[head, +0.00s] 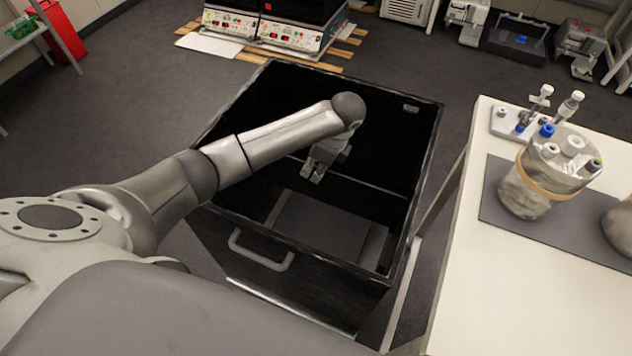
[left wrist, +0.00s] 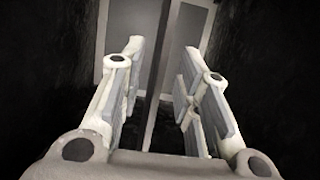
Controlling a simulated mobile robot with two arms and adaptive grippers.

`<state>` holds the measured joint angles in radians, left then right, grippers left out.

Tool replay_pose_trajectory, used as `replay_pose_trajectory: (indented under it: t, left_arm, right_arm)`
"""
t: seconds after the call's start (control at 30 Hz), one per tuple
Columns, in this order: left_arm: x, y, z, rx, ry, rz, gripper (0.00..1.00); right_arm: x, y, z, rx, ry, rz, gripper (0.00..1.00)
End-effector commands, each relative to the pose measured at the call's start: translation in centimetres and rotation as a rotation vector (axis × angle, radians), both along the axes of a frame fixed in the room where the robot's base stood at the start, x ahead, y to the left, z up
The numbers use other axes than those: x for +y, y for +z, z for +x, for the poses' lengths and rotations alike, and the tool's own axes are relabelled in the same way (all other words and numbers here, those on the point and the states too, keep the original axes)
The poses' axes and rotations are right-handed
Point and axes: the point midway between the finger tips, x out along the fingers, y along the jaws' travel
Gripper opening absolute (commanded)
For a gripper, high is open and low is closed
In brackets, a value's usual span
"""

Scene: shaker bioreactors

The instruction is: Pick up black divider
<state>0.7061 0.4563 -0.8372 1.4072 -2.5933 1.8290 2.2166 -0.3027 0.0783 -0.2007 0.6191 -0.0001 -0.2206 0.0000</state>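My left gripper (head: 313,174) reaches down into a large open-topped black box (head: 262,237). In the left wrist view the left gripper (left wrist: 160,85) is open, its two fingers spread apart. A thin upright edge, which looks like the black divider (left wrist: 160,78), runs lengthwise between the fingers in that view. I see no finger touching it. Grey panels show on both sides of it, deeper in the box. My right gripper is not in view.
The box has high walls around the gripper and a handle (head: 261,251) on its near side. A white table (head: 487,300) on the right holds a dark mat (head: 497,205) with a banded vessel (head: 545,180).

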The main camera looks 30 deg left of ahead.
Motion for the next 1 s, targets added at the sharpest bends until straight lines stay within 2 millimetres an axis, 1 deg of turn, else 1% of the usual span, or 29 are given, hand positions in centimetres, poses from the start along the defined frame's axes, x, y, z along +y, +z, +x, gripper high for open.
replay_pose_trajectory:
  t: [0.1,0.2,0.3,0.5,0.53,0.7,0.77,1.0]
  left_arm:
    - [0.4,-1.9,-0.3,0.005,0.001,0.001,0.30]
    - [0.8,-3.0,-0.2,0.002,0.001,0.001,0.30]
    - [1.0,-3.6,-0.1,0.000,0.000,0.001,0.30]
    - [1.0,-3.7,-0.1,-0.001,-0.001,0.000,0.30]
    - [1.0,-3.7,-0.1,0.000,-0.001,0.000,0.29]
    - [1.0,-3.7,-0.1,0.000,0.000,0.000,0.07]
    - [1.0,-3.7,-0.1,0.000,0.000,0.000,0.00]
    - [1.0,-3.6,-0.1,-0.001,0.000,0.000,0.00]
  right_arm:
    - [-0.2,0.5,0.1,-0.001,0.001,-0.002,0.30]
    - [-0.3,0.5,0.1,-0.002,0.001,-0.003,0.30]
    - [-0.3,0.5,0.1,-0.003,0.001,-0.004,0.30]
    - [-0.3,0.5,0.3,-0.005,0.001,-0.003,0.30]
    - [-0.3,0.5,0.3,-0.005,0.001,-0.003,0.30]
    - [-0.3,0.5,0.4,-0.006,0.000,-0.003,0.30]
    - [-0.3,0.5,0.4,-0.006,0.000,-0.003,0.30]
    - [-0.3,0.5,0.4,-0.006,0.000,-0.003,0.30]
